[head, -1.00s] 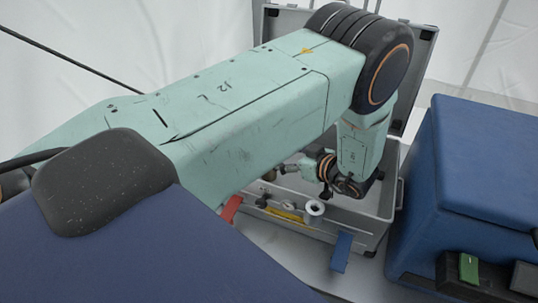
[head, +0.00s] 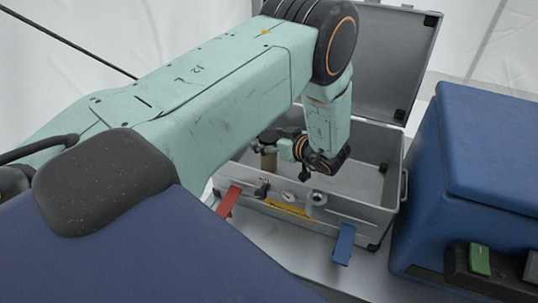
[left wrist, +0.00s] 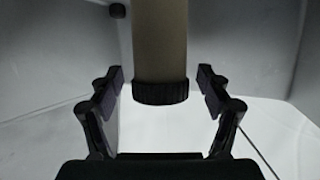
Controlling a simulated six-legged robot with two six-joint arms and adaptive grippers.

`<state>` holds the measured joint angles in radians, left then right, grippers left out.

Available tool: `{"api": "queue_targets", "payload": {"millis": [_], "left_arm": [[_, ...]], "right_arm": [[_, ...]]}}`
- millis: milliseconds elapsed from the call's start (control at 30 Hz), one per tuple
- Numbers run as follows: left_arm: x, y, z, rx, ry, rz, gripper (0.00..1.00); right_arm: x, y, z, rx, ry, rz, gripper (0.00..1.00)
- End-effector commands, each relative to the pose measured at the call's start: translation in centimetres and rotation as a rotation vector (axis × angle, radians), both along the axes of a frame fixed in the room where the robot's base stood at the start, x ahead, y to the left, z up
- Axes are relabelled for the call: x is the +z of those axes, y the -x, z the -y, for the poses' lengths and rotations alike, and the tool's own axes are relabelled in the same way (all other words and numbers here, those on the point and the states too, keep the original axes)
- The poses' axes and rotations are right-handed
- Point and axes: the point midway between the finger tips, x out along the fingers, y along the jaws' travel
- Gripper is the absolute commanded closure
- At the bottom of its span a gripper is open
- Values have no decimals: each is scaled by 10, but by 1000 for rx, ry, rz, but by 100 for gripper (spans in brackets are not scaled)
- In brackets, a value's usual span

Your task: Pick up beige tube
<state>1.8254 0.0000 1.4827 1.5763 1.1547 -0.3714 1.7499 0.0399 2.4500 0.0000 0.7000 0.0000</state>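The beige tube (left wrist: 160,42) with a black ribbed end shows in the left wrist view, between the two fingers of my left gripper (left wrist: 160,88). A gap shows on each side, so the fingers are open and do not touch it. In the head view the beige tube (head: 269,161) stands in the left part of the open grey case (head: 372,215), partly hidden by my arm. My left gripper (head: 270,140) is at its upper part there. My right gripper is not in view.
The case's raised lid (head: 392,60) stands behind my arm. A red latch (head: 228,202) and a blue latch (head: 344,243) hang on its front. A yellow level (head: 288,209) and small gauges are along the front wall. A blue box (head: 480,170) stands close on the right.

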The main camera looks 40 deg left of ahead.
Motion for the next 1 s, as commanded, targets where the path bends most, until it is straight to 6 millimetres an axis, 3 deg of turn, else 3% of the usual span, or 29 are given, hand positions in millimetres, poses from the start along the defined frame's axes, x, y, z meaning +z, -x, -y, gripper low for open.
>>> {"api": "queue_targets", "payload": {"millis": [867, 1000], "left_arm": [[0, 1, 0, 1, 0, -1, 98], [0, 0, 0, 1, 0, 0, 100]], "right_arm": [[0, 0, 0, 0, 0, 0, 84], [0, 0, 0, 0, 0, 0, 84]]}}
